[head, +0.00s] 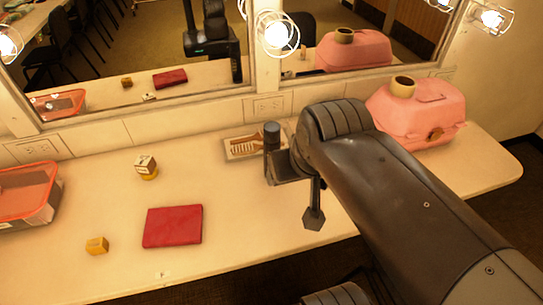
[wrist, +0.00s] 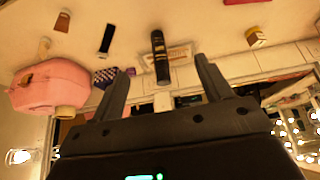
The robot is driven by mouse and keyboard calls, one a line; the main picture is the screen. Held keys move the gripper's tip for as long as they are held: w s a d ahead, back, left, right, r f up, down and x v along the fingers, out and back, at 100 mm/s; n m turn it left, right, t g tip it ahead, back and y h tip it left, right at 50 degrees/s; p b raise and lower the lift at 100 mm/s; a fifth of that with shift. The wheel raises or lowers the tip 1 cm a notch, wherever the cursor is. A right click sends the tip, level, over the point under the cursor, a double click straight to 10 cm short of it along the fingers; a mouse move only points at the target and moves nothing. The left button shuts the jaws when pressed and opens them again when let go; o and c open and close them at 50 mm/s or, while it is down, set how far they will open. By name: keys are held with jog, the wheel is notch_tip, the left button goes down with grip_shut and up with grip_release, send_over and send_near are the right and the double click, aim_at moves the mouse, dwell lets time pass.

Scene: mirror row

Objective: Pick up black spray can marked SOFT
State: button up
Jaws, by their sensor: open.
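The black spray can (wrist: 161,58) stands on the counter in the wrist view, which shows the scene upside down. Its pale lettering is too small to read. My gripper (wrist: 163,69) is open and empty, and the can shows between its two fingers; I cannot tell whether it is within their reach. In the head view, a dark cylinder that looks like the can's upper part (head: 271,134) shows beside the end of my arm, and its lower part is hidden there.
A shallow tray with a comb (head: 240,148) lies close to the can. A pink case (head: 418,112) stands at right. A red wallet (head: 173,226), a small yellow block (head: 97,246), a yellow-and-white item (head: 147,168) and an orange-rimmed container (head: 25,192) are at left. Mirrors line the back.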

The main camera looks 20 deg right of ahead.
jog(key=w+d, duration=0.1)
jog(key=w, duration=1.1)
jog(key=g, duration=0.1)
send_near(272, 127)
jog(key=x, duration=0.3)
jog(key=shift+m, duration=0.3)
jog(key=x, duration=1)
jog(key=shift+s, duration=0.2)
jog(key=shift+c, duration=0.2)
jog(key=c, duration=1.5)
grip_shut()
jog(key=shift+r, duration=0.15)
